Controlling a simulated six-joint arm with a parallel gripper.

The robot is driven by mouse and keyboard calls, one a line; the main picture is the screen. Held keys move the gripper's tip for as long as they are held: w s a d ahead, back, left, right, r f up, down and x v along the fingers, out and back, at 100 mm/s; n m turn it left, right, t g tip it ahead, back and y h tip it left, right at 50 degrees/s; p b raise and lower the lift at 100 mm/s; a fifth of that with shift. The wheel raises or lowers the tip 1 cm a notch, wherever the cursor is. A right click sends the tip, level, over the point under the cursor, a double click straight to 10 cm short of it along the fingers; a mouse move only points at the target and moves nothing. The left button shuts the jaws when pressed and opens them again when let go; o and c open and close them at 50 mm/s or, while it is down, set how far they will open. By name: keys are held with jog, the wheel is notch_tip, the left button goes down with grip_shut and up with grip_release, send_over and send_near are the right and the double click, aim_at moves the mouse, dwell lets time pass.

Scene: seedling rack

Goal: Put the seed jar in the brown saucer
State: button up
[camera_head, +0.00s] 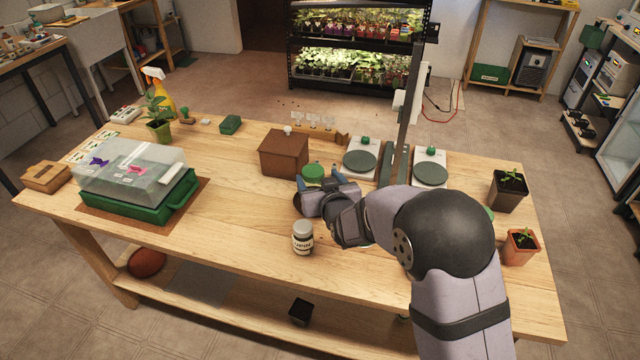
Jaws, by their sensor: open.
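A small jar with a pale lid and a printed label (302,238) stands upright near the table's front edge. A second, green-topped round jar (313,172) stands farther back. I cannot tell for sure which is the seed jar. My gripper (316,180) is open, its blue-tipped fingers pointing away from me, at the green-topped jar. The jar seems to lie between or just beyond the fingertips; contact cannot be told. I cannot make out a brown saucer on the tabletop; my arm covers part of the right side.
A brown box (284,155) stands just behind and left of my gripper. Two scales with dark round plates (360,161) (431,174) stand behind. A covered green tray (190,195) is at left; potted seedlings (508,190) (520,246) are at right. The front-left tabletop is clear.

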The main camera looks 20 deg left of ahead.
jog(key=shift+s+d+r, duration=0.25)
jog(key=shift+s+d, duration=0.1)
jog(key=shift+s, duration=0.25)
jog(key=s+d+r+m+g+h+p, duration=0.1)
jog(key=s+d+m+g+h+p, duration=0.15)
jog(key=d, duration=0.65)
jog(key=s+d+r+m+g+h+p, duration=0.1)
jog(key=s+d+r+h, duration=0.15)
jog(key=d, duration=0.75)
jog(key=s+d+f+g, duration=0.2)
jog(key=s+d+g, duration=0.1)
jog(key=s, duration=0.6)
jog(key=s+d+f+m+g+h+p, duration=0.1)
jog(key=s+d+g, duration=0.1)
jog(key=s+d, duration=0.4)
jog(key=s+d+f+m+g, duration=0.1)
jog(key=s+d+f+g, duration=0.1)
jog(key=s, duration=1)
jog(key=d+g, duration=0.1)
jog(key=d, duration=0.1)
jog(key=shift+d+f+g+h, duration=0.35)
jog(key=shift+d+h, duration=0.05)
